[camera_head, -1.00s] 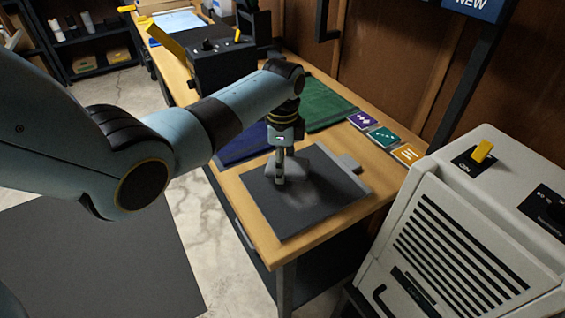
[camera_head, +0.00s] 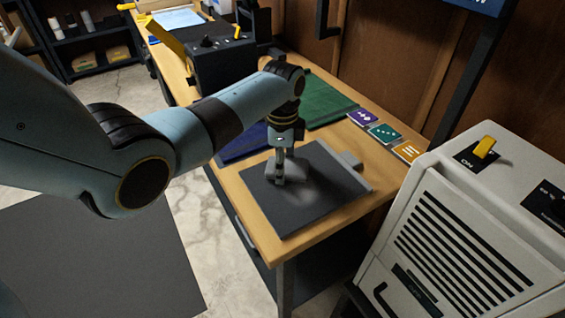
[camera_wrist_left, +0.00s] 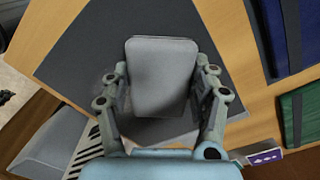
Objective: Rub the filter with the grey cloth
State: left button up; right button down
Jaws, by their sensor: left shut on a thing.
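The filter, a flat dark grey panel (camera_head: 290,210) with a light grey tab on its far right side, lies on the wooden bench. A paler smudge marks its surface beside my gripper. My left gripper (camera_head: 281,180) points down over the filter, left of its middle. In the left wrist view its fingers (camera_wrist_left: 163,95) are shut on the grey cloth (camera_wrist_left: 163,65), a rounded grey pad, with the dark filter (camera_wrist_left: 90,50) behind it. The cloth is low over the filter; I cannot tell whether they touch. My right gripper is out of view.
A green mat (camera_head: 325,104) and a blue mat (camera_head: 238,145) lie behind the filter. Small purple, teal and orange cards (camera_head: 382,133) line the wall side. A beige vented machine (camera_head: 465,240) with a yellow switch stands at the right.

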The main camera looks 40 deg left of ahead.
pick_arm(q)
jog(key=shift+f, duration=0.35)
